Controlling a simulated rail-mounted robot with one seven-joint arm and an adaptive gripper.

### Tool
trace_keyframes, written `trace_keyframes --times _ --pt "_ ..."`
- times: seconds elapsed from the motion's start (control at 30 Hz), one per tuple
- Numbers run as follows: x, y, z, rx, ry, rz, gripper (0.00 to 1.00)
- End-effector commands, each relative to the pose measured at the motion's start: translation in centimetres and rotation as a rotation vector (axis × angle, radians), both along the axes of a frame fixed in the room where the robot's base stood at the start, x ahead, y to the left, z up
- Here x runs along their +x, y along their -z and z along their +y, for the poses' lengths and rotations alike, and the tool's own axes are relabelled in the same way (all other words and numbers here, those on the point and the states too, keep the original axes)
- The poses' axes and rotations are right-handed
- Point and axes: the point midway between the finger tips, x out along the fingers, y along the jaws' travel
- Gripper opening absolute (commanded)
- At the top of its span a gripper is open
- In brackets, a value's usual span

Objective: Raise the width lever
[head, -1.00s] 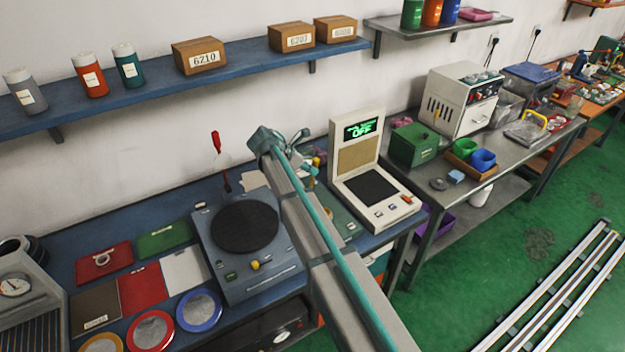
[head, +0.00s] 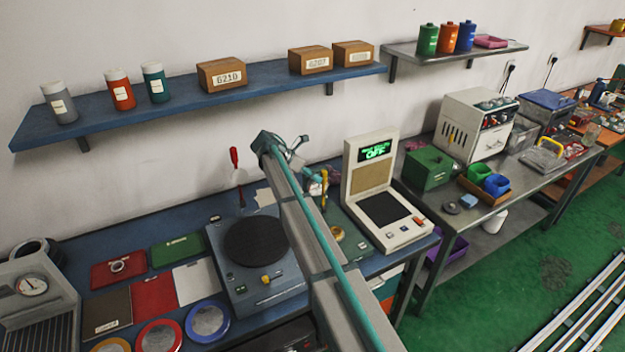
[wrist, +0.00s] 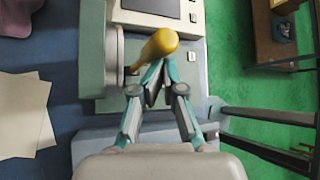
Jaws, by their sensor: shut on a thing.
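The width lever (wrist: 158,46) has a thick yellow grip and shows in the wrist view just beyond my fingertips. My gripper (wrist: 157,72) is shut on the lever, with both teal-and-grey fingers converging at its grip. In the head view the yellow lever (head: 324,186) stands about upright behind my arm, over the green-grey machine base (head: 352,240). My arm hides much of the base and most of my gripper there.
A cream console (head: 384,206) with a green "OFF" display stands right of the lever. A blue-grey turntable unit (head: 275,292) with a smaller yellow knob is to the left. Paper sheets (wrist: 22,115) lie on the blue bench. A shelf (head: 285,82) with boxes runs above.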

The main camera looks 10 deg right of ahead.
Motion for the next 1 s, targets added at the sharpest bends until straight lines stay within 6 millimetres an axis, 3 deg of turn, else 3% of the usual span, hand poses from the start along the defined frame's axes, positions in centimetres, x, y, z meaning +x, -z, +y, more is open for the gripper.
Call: trace_keyframes --times 0.17,0.37,0.8,1.0 --pt "0.2 0.0 -0.6 -0.006 0.001 -0.006 0.0" --pt "0.3 -0.8 0.2 -0.007 0.0 -0.007 0.0" --pt "0.7 -5.9 6.7 -0.003 -0.003 -0.005 0.0" --pt "0.7 -7.5 8.7 -0.003 -0.003 -0.003 0.0"
